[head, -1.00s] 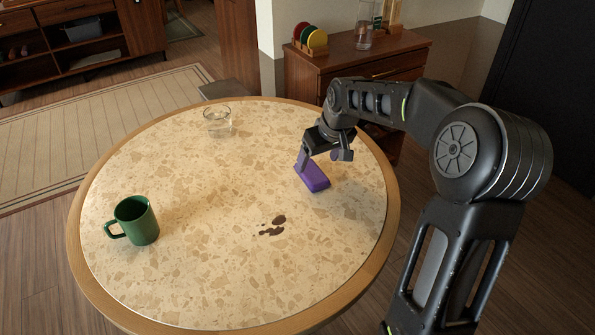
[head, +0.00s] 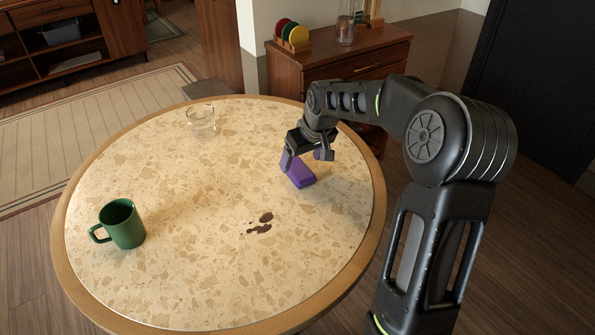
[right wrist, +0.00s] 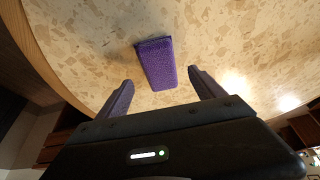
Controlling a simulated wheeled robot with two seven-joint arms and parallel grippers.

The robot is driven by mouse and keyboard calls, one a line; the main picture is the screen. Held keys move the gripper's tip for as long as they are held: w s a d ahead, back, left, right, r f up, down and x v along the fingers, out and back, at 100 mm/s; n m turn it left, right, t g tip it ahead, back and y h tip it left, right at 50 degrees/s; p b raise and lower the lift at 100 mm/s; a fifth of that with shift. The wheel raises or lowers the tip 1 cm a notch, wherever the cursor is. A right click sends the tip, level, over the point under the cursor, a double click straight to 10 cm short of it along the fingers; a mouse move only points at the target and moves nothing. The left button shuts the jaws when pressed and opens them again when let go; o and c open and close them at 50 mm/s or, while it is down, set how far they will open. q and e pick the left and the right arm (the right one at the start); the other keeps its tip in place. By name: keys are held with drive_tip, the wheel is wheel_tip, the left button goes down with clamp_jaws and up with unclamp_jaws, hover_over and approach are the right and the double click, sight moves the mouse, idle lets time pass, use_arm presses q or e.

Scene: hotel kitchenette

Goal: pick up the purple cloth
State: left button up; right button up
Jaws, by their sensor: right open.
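The purple cloth (head: 299,172) is a small folded block lying on the round table, near its right side. In the right wrist view the cloth (right wrist: 157,64) lies flat, ahead of the fingertips and roughly centred in the gap between them. My right gripper (head: 303,158) is at the cloth in the head view, and its fingers partly cover the cloth's far end. In the right wrist view the right gripper (right wrist: 160,88) has its fingers wide apart with nothing held. My left gripper is not in view.
The round speckled table (head: 170,215) has a wooden rim. A green mug (head: 122,224) stands at left, a clear glass (head: 201,121) at the back. A dark brown spill (head: 261,223) lies in front of the cloth. A wooden cabinet (head: 345,62) stands behind. The table's middle is clear.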

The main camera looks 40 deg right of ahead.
sight(298, 168)
drive_tip(key=x, duration=0.5)
drive_tip(key=shift+c, duration=0.6)
drive_tip(key=c, duration=1.3)
